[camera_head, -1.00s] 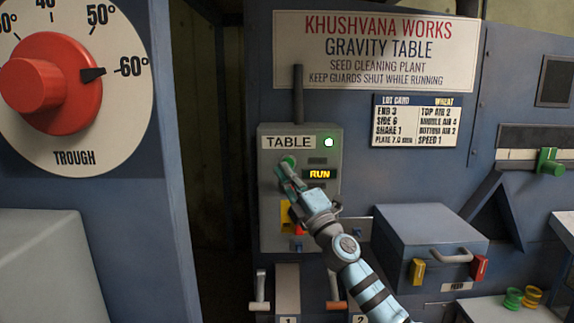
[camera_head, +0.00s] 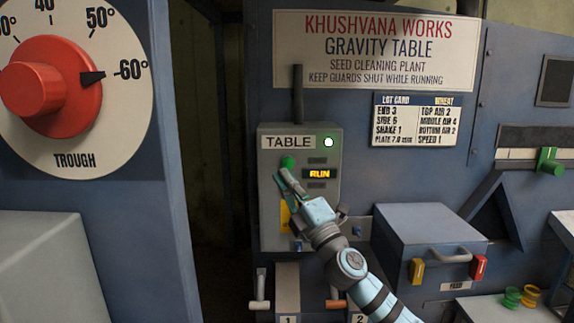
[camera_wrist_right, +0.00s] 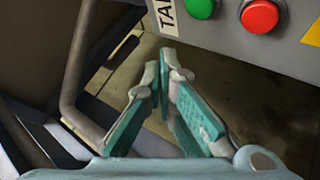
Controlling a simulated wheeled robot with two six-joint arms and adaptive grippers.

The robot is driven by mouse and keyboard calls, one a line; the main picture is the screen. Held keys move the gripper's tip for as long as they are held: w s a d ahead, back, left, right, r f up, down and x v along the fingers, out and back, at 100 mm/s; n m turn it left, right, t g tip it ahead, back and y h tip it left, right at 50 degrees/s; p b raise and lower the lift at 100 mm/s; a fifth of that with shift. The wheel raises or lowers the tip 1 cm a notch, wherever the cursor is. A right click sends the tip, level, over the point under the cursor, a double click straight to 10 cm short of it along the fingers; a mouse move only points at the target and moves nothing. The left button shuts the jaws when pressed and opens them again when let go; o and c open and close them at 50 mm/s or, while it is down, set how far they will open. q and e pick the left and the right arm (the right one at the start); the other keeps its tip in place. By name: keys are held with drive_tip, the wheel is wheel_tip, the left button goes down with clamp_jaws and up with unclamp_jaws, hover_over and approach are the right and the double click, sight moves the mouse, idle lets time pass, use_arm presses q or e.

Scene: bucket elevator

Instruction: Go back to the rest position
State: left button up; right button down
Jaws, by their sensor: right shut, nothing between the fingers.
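My right gripper (camera_head: 283,176) is shut and empty. It is in front of the grey TABLE control box (camera_head: 330,212), with its fingertips just below the green button (camera_head: 288,161). In the right wrist view the gripper (camera_wrist_right: 164,68) shows its teal pads closed together at the tips. The green button (camera_wrist_right: 199,6) and a red button (camera_wrist_right: 260,16) sit on the box beyond the fingertips, apart from them. The box's green lamp (camera_head: 329,142) is lit and its display (camera_head: 320,174) reads RUN. My left gripper is not in view.
A grey feed box (camera_head: 425,222) with yellow and red latches stands right of my arm. Levers (camera_head: 260,290) stick out below the control box. A trough dial (camera_head: 75,90) with a red knob is at left. A bent metal bar (camera_wrist_right: 78,70) is close left of the gripper.

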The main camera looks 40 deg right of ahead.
idle(0.3)
drive_tip(key=s+a+f+m+g+h, duration=0.1)
drive_tip(key=s+f+m+g, duration=0.3)
drive_tip(key=f, duration=0.7)
drive_tip(key=s+a+f+m+g+h, duration=0.25)
drive_tip(key=f+m+g, duration=0.2)
drive_tip(key=f, duration=0.65)
drive_tip(key=s+a+f+m+g+h, duration=0.1)
drive_tip(key=s+f+m+g, duration=0.2)
drive_tip(key=f+m, duration=0.5)
drive_tip(key=s+a+f+m+g+y, duration=0.1)
drive_tip(key=s+a+f+g+y, duration=0.2)
drive_tip(key=s+f, duration=0.4)
drive_tip(key=s+a+f+g, duration=0.3)
drive_tip(key=s+a+f, duration=0.2)
drive_tip(key=s, duration=0.4)
drive_tip(key=s+a+f+m+g+y, duration=0.1)
drive_tip(key=s+a+f+g+y, duration=0.15)
drive_tip(key=s+a+f, duration=0.4)
drive_tip(key=s+d+f+g, duration=0.1)
drive_tip(key=s+d+f, duration=0.1)
drive_tip(key=f, duration=0.8)
drive_tip(key=s+d+f+g, duration=0.1)
drive_tip(key=s+d+f, duration=0.15)
drive_tip(key=f, duration=0.85)
drive_tip(key=s+f+g, duration=0.1)
drive_tip(key=s+f, duration=0.9)
drive_tip(key=s, duration=0.2)
drive_tip(key=shift+s+d+h, duration=0.15)
drive_tip(key=shift+d+h, duration=0.15)
